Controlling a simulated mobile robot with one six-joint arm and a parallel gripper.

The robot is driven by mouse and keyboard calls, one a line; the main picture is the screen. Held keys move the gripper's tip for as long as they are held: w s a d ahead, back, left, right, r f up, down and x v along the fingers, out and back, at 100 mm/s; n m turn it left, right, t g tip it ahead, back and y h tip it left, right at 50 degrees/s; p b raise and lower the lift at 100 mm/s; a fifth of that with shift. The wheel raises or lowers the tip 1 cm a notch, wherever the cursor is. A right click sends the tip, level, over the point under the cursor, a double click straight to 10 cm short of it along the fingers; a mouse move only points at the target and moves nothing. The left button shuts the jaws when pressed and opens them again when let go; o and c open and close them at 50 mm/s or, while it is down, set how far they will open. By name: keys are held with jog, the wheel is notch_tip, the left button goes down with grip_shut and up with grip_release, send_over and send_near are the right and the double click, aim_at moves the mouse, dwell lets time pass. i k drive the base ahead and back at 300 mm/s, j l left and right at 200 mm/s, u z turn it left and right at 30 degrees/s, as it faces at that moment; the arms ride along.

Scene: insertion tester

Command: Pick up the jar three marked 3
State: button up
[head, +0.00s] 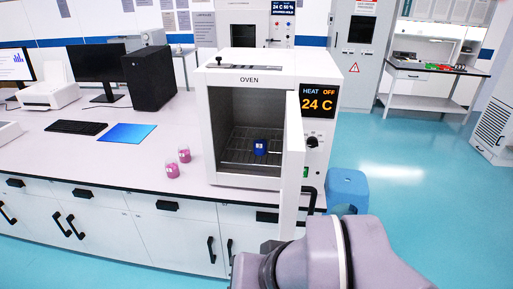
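A blue jar (260,147) with a small white label stands upright on the wire rack inside the open oven (222,135). Two jars with pink contents, a nearer one (172,171) and a farther one (184,155), stand on the white bench just left of the oven. The marks on all the jars are too small to read, so I cannot tell which is marked 3. My arm shows at the bottom right, in front of the bench, but my gripper is not in view.
The oven door (292,165) stands open toward me on the oven's right side. A blue stool (347,187) is right of the bench. A keyboard (77,127), blue sheet (126,133) and black computer case (149,79) are on the bench. The floor at right is clear.

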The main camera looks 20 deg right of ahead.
aim_at(260, 140)
jog(key=i+j+z, duration=0.15)
jog(key=i+z, duration=0.3)
jog(key=i+j+z, duration=0.25)
jog(key=z, duration=0.25)
jog(key=i+j+z, duration=0.25)
jog(key=j+z, duration=0.2)
